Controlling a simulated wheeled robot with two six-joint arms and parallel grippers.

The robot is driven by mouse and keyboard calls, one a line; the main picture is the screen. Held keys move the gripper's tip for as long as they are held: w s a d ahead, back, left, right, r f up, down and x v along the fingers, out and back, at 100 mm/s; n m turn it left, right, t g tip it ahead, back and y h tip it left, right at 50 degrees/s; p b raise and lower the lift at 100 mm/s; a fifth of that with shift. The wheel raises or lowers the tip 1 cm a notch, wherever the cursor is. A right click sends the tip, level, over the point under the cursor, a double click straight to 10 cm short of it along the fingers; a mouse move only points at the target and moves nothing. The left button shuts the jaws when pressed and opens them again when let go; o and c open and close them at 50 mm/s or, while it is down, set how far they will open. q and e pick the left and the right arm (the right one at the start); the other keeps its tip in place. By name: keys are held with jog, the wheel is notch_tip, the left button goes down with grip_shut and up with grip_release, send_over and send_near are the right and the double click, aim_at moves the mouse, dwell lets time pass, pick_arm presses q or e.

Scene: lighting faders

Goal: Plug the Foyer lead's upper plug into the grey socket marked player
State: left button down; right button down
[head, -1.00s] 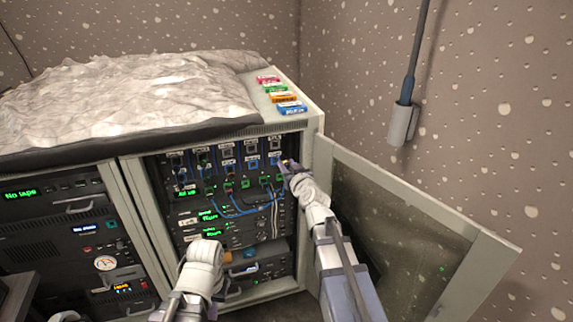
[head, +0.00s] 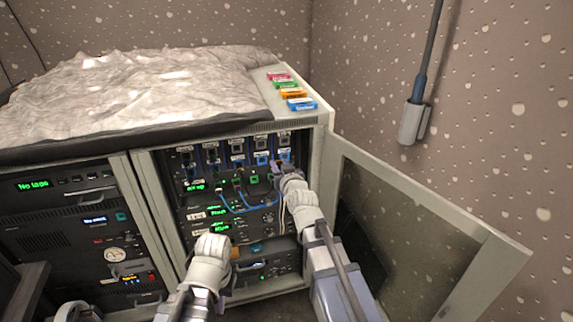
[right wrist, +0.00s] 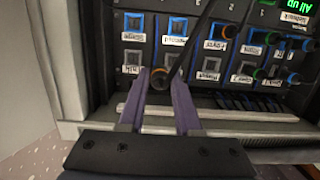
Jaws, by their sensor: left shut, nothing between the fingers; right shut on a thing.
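My right gripper (right wrist: 160,76) is shut on a dark round plug (right wrist: 159,80) in the right wrist view. A dark lead (right wrist: 195,42) runs up and right from it. The label lettering is too small and tilted to read surely, so I cannot tell which is player. In the head view, my right gripper (head: 281,168) is at the right end of the rack's socket panel (head: 225,165). My left gripper (head: 234,253) is lower, shut and empty; its fingertips are mostly hidden.
Blue leads (head: 232,209) hang across the panel. An open cabinet door (head: 415,222) stands right of my right arm. Several coloured blocks (head: 292,94) lie on the cabinet top beside a crumpled white cover (head: 140,90). Another rack (head: 70,235) stands at left.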

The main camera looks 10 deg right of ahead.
jog(key=a, duration=1.1)
jog(key=shift+s+a, duration=0.2)
jog(key=shift+a, duration=0.05)
dwell(0.3)
jog(key=shift+w, duration=0.1)
jog(key=shift+w, duration=0.55)
jog(key=shift+w, duration=0.1)
dwell(0.3)
jog(key=shift+w+a, duration=0.1)
jog(key=shift+w, duration=2.4)
jog(key=shift+w+r, duration=0.1)
jog(key=shift+w, duration=1.05)
dwell(0.5)
jog(key=c, duration=0.5)
grip_release()
